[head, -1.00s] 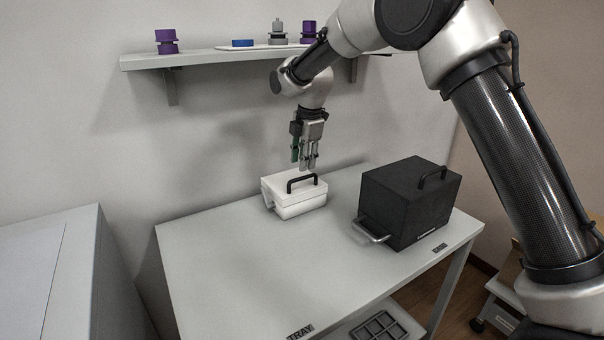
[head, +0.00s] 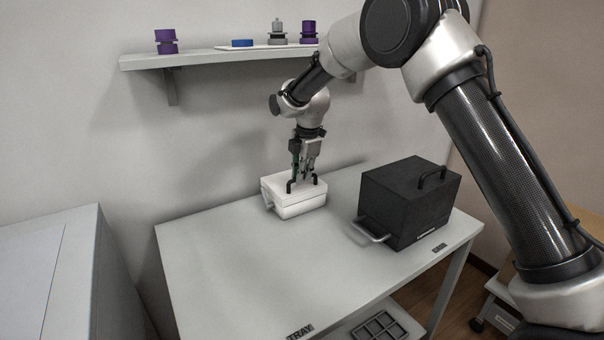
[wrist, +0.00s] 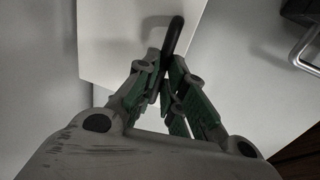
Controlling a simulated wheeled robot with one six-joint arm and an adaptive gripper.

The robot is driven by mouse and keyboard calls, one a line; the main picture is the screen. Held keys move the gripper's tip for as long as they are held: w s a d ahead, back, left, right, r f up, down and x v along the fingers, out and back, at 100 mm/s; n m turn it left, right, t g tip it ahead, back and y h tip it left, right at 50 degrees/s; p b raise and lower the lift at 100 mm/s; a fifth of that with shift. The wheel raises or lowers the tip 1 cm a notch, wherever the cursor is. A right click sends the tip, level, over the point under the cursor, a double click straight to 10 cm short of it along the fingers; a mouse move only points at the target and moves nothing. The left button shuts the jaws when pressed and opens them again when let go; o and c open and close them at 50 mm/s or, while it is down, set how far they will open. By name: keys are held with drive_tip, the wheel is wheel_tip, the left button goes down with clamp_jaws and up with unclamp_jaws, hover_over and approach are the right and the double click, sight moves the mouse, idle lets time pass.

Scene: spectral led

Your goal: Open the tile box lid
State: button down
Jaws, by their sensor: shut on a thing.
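The white tile box (head: 296,207) sits on the grey table with its lid (head: 279,189) down. A black bar handle (head: 290,186) stands on the lid. My gripper (head: 303,177) is at the handle from above, its fingers shut on it. In the wrist view my gripper (wrist: 168,88) has its green-padded fingers closed around the near part of the black handle (wrist: 174,36), with the pale lid (wrist: 115,45) under it. The fingers hide the middle of the handle in the head view.
A black box (head: 410,203) with a top handle and a silver front handle (head: 371,232) stands to the right on the table (head: 230,270). A wall shelf (head: 200,58) with several small items is behind. The table's front left is clear.

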drive_tip(key=shift+w+a+r, duration=0.1)
drive_tip(key=shift+w+r, duration=0.1)
drive_tip(key=shift+r, duration=0.1)
drive_tip(key=w+a+r, duration=0.2)
drive_tip(key=w+r, duration=0.1)
drive_tip(key=shift+w+a+r, duration=0.1)
drive_tip(key=shift+w+a, duration=0.1)
drive_tip(key=c, duration=1.6)
unclamp_jaws()
drive_tip(key=shift+w+f, duration=0.1)
drive_tip(key=shift+f, duration=0.1)
drive_tip(key=shift+o, duration=0.5)
drive_tip(key=shift+r, duration=0.15)
